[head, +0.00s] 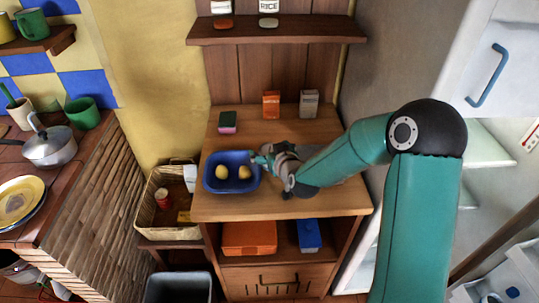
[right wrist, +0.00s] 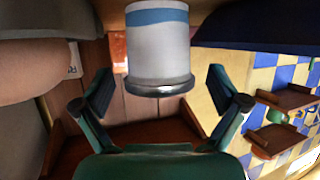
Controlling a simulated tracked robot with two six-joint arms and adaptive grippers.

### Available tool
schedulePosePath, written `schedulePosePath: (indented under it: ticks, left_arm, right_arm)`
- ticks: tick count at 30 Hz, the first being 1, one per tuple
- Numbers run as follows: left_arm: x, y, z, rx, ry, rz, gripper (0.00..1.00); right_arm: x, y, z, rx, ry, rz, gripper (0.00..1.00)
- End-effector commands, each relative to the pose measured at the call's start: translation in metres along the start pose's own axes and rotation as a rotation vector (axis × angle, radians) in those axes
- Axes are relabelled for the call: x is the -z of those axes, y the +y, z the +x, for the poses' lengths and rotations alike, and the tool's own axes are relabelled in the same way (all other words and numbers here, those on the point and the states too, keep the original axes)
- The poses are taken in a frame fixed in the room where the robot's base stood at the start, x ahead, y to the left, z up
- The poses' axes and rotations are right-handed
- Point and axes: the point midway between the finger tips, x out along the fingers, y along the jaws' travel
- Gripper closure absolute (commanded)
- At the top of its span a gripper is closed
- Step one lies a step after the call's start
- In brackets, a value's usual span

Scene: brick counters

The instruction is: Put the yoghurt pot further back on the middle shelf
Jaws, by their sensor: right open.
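A white yoghurt pot (right wrist: 158,45) with a blue band and a grey lid or rim shows large in the right wrist view, which is turned upside down. It lies ahead of and between the spread fingers of my right gripper (head: 271,166); a gap shows on either side of it. In the head view my right gripper is over the wooden counter, just right of the blue bowl, and I cannot make out the pot there. Pale shelves (head: 484,149) show in the open fridge at the right, partly hidden by my right arm. My left gripper is not in view.
The blue bowl (head: 213,183) holds two yellow fruits, close to my gripper. An orange carton (head: 271,104), a grey carton (head: 309,103) and a pink-green block (head: 228,122) stand at the counter's back. A basket (head: 160,231) is at the left. The counter's front right is mostly clear.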

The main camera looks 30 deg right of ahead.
Motion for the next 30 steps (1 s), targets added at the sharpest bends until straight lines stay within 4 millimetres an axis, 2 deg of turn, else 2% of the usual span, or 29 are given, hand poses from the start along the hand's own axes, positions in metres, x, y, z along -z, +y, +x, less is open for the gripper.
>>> schedulePosePath:
  ticks: [6,18,19,20,30]
  left_arm:
    - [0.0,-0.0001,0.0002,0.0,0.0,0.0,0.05]
    - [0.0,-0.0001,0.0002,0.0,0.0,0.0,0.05]
    - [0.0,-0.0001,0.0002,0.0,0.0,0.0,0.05]
    - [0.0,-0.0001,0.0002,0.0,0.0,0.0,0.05]
    - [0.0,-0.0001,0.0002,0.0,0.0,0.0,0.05]
  right_arm:
    - [-0.0002,0.0003,0.0004,0.0,0.0,0.0,0.05]
    - [0.0,0.0001,0.0001,0.0,0.0,0.0,0.71]
    - [0.0006,0.0002,0.0001,-0.001,0.002,0.0,0.73]
    - [0.0006,0.0002,0.0001,-0.001,0.002,0.0,0.79]
    - [0.0062,0.0001,-0.0017,-0.001,0.004,0.0,0.79]
